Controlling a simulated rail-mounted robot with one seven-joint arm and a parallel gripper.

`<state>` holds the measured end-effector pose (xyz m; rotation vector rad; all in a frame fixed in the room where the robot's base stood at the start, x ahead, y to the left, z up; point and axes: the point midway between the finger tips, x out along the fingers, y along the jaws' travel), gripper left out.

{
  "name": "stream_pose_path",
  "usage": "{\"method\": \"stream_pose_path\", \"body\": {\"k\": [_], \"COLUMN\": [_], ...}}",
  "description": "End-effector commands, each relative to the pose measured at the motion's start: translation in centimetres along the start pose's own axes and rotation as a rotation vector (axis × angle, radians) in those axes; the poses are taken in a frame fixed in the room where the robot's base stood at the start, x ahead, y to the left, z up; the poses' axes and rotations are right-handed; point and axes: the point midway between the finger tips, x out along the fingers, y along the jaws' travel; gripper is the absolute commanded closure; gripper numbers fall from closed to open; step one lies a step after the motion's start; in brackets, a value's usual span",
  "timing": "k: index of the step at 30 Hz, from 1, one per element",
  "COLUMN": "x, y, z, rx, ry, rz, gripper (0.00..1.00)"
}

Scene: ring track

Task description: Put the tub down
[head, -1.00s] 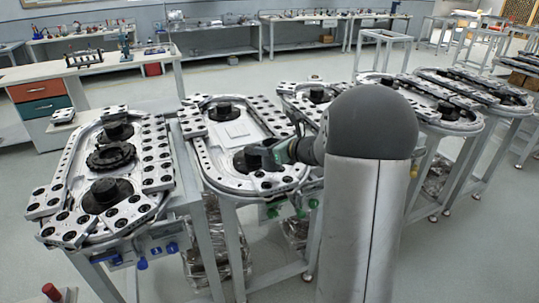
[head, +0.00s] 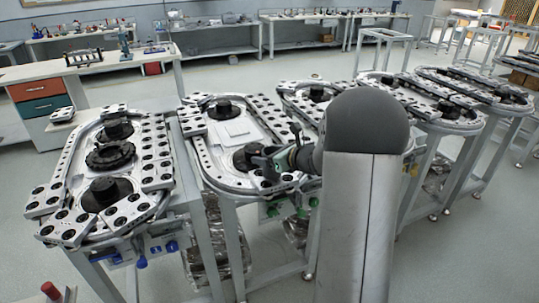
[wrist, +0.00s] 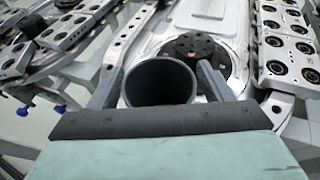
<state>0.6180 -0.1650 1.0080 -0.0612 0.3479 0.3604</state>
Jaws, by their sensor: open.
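A dark grey, round, open-topped tub (wrist: 160,84) is between the two fingers of my gripper (wrist: 158,70) in the wrist view. I look into its hollow top. The fingers are open, one on each side of the tub, and small gaps are hard to make out. Its base is hidden, so I cannot tell whether it touches the surface below. In the head view my gripper (head: 264,166) is low over the near end of the middle ring track (head: 212,165), beside a black disc (head: 245,158). The tub is not clearly distinct there.
A black disc with holes (wrist: 194,46) lies just beyond the tub. Rail blocks with round holes (wrist: 285,40) line the right side. A pale flat plate (head: 229,132) lies mid-track. Another ring track (head: 75,165) stands to the left.

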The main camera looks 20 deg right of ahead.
Motion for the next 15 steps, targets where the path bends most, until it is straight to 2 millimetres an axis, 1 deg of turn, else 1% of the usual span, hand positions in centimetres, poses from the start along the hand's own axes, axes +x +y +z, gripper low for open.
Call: {"method": "stream_pose_path", "body": {"k": [3, 5, 8, 15], "x": [-0.2, -0.8, -2.6, -7.9], "y": [0.0, -0.1, -0.1, -0.1], "z": [0.6, 0.3, 0.3, 0.3], "rx": [0.000, -0.001, -0.002, -0.002], "ry": [0.000, -0.001, -0.002, -0.002], "rz": [0.000, -0.003, -0.004, -0.004], "gripper": [0.27, 0.27, 0.27, 0.27]}}
